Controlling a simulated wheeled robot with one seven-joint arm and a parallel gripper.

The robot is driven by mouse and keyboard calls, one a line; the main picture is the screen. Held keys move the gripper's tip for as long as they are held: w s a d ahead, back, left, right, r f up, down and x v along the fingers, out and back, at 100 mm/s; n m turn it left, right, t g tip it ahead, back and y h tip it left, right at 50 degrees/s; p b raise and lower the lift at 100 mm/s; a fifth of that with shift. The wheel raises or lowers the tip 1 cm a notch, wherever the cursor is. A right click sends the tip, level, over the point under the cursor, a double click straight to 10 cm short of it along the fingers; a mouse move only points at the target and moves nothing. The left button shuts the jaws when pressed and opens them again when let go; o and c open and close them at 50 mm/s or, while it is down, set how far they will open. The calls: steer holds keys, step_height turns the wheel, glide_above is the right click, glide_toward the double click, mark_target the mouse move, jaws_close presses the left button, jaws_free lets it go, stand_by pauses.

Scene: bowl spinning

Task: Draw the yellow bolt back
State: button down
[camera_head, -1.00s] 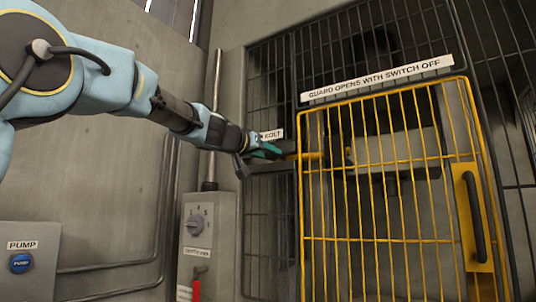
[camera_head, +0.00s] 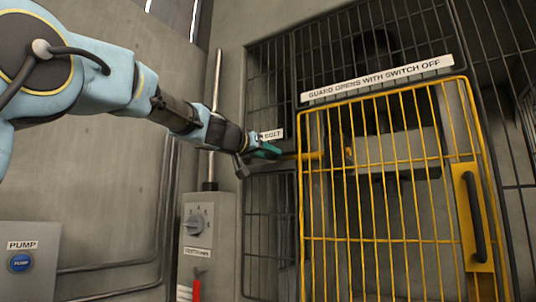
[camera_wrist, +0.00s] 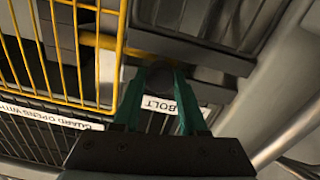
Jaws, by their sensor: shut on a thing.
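The yellow bolt (camera_head: 313,155) is a horizontal rod at the upper left edge of the yellow guard door (camera_head: 373,240). It also shows in the wrist view (camera_wrist: 103,42), running towards my fingers. My gripper (camera_head: 270,151) is at the bolt's left end, just below the bolt label (camera_head: 272,134). In the wrist view, my green-sided fingers (camera_wrist: 158,78) are shut on a dark round knob (camera_wrist: 160,72) at the bolt's end. The fingers partly hide the label. How far the rod reaches behind the door frame is hard to tell.
The guard sign (camera_head: 380,78) is above the door, and a black handle (camera_head: 474,217) is at its right. A grey switch box with a dial (camera_head: 195,224) and red lever (camera_head: 197,289) stands below my arm. A pump button (camera_head: 20,263) is at lower left.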

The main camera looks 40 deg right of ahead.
steer(key=w+a+b, duration=0.2)
steer(key=w, duration=0.6)
steer(key=shift+w+a, duration=0.15)
steer(key=shift+w, duration=0.1)
steer(key=shift+c, duration=2.2)
jaws_free()
steer(key=shift+w, duration=0.1)
steer(key=shift+a, duration=0.1)
steer(key=b+v, duration=0.6)
steer(key=v, duration=0.4)
steer(key=shift+a, duration=0.3)
